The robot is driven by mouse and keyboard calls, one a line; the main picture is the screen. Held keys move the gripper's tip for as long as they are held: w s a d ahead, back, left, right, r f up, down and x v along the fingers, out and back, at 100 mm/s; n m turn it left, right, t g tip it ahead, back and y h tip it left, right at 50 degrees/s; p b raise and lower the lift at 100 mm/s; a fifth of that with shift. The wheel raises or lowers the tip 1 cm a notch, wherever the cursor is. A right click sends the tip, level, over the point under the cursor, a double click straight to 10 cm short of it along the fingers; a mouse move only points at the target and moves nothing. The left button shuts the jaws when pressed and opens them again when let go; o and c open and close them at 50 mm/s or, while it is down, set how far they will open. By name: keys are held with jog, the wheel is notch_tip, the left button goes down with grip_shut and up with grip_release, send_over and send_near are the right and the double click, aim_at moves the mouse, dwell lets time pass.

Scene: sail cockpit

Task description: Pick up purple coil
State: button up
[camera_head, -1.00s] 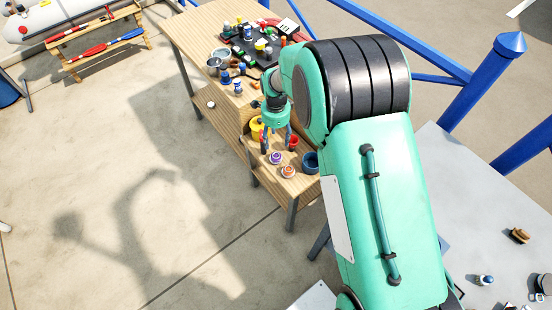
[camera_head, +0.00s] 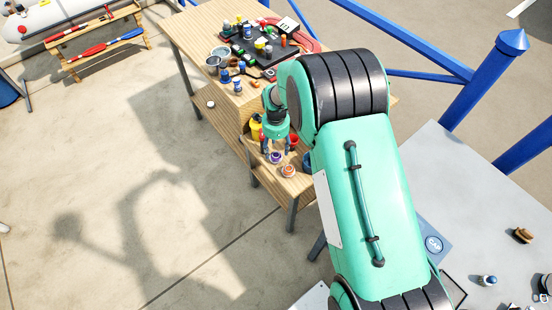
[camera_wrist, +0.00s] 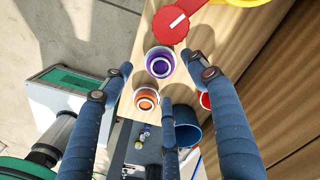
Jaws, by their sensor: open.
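The purple coil (camera_head: 275,157) is a small round spool, purple with white, on a low wooden shelf. In the wrist view the purple coil (camera_wrist: 160,62) lies between the outer fingers, with its round end facing the camera. My gripper (camera_head: 277,149) is open and empty, pointing down just over the coil. In the wrist view my gripper (camera_wrist: 158,68) has its blue fingers spread on both sides of the coil, with a third finger below it. I cannot tell whether any finger touches it.
An orange coil (camera_wrist: 146,99) stands close beside the purple one. A blue cup (camera_wrist: 187,130), a red cup (camera_head: 293,141) and a yellow container (camera_head: 256,130) stand near it. A red object (camera_wrist: 170,25) lies close above the coil in the wrist view. The wooden bench (camera_head: 190,38) rises behind.

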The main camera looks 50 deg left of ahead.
aim_at(276, 155)
jog(key=shift+f, duration=0.65)
jog(key=shift+f, duration=0.1)
jog(key=shift+f+b, duration=0.85)
jog(key=shift+f, duration=1.65)
jog(key=c, duration=1.2)
jog(key=shift+r, duration=0.1)
notch_tip(276, 155, up, 10)
jog(key=shift+f+p, duration=0.1)
jog(key=shift+p, duration=1.05)
